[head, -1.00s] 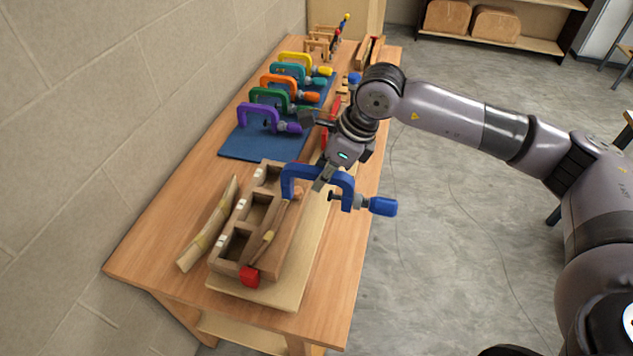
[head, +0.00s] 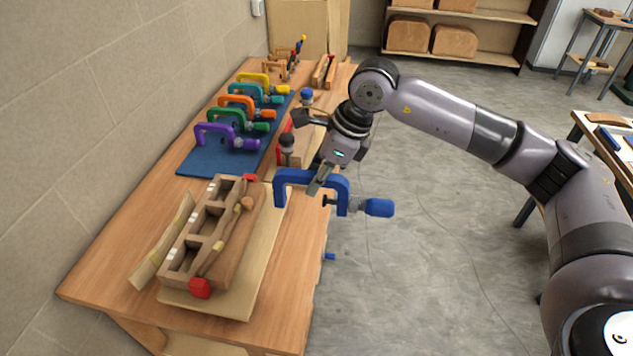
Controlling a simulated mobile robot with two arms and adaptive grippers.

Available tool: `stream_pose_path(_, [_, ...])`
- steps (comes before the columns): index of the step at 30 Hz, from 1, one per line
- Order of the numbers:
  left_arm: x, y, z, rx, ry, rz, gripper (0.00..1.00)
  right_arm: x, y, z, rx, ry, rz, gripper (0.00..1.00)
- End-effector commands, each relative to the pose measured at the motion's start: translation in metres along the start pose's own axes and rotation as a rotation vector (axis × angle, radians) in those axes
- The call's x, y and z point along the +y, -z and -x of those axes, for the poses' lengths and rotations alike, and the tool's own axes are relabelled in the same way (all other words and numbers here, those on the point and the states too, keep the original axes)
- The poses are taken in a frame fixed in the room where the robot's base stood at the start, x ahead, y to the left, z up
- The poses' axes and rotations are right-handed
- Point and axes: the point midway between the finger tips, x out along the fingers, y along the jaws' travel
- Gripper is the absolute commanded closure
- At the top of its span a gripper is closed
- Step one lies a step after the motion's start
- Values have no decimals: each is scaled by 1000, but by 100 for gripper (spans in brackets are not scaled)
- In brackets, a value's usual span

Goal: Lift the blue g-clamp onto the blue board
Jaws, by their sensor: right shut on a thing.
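The blue g-clamp (head: 311,175) is in my right gripper (head: 322,180), which is shut on its frame. The clamp hangs in the air near the right edge of the bench, its blue handle (head: 377,207) pointing right over the floor. The blue board (head: 196,163) lies flat on the bench, farther back and to the left. Purple (head: 212,131), green, orange, teal and yellow clamps stand in a row on it. My left gripper is not in view.
A wooden form (head: 180,258) with a bent strip and red-ended clamp lies on a pale panel (head: 242,290) at the bench's near part. Several tools stand along the bench's right edge. A wall runs along the left.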

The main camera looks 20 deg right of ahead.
Motion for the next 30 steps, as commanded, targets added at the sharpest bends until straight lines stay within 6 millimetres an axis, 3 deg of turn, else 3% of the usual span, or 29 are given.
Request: stream_pose_path(30, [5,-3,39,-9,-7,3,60,1,-34,70,-6,1,-1,100])
